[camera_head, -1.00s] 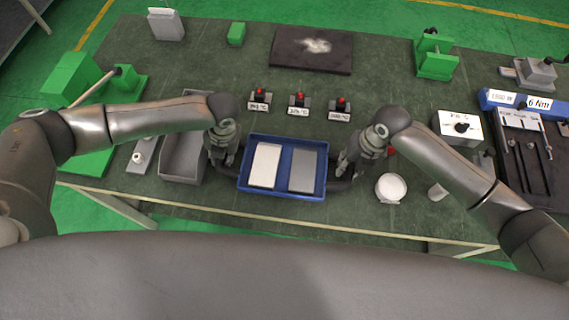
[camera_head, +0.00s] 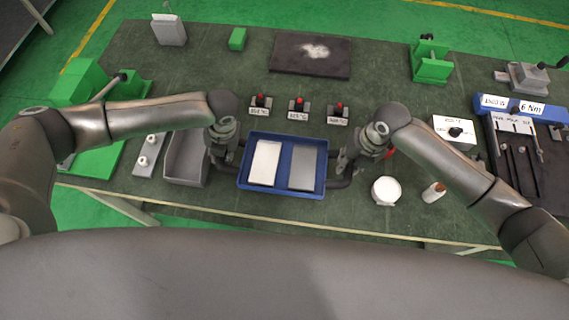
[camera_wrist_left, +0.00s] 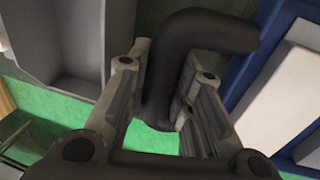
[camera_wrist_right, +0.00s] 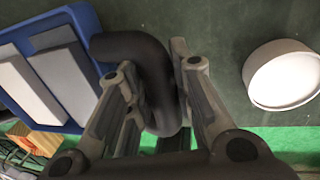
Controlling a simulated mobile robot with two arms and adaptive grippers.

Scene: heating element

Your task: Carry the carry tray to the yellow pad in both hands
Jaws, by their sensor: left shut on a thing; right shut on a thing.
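The carry tray (camera_head: 283,194) is a blue rectangular tray with a dark handle at each end, at the front middle of the bench in the head view. A white block (camera_head: 265,163) and a grey block (camera_head: 303,167) lie in it side by side. My left gripper (camera_head: 223,152) is shut on the left handle, which shows between its fingers in the left wrist view (camera_wrist_left: 205,30). My right gripper (camera_head: 350,158) is shut on the right handle, seen in the right wrist view (camera_wrist_right: 125,45). I cannot tell whether the tray touches the bench. I see no yellow pad.
A grey bin (camera_head: 185,160) stands close left of the tray. A round white-topped dish (camera_head: 385,190) and a small bottle (camera_head: 433,192) stand right. Several red-topped switches (camera_head: 298,106) with labels sit behind the tray. A dark plate (camera_head: 312,56) lies farther back.

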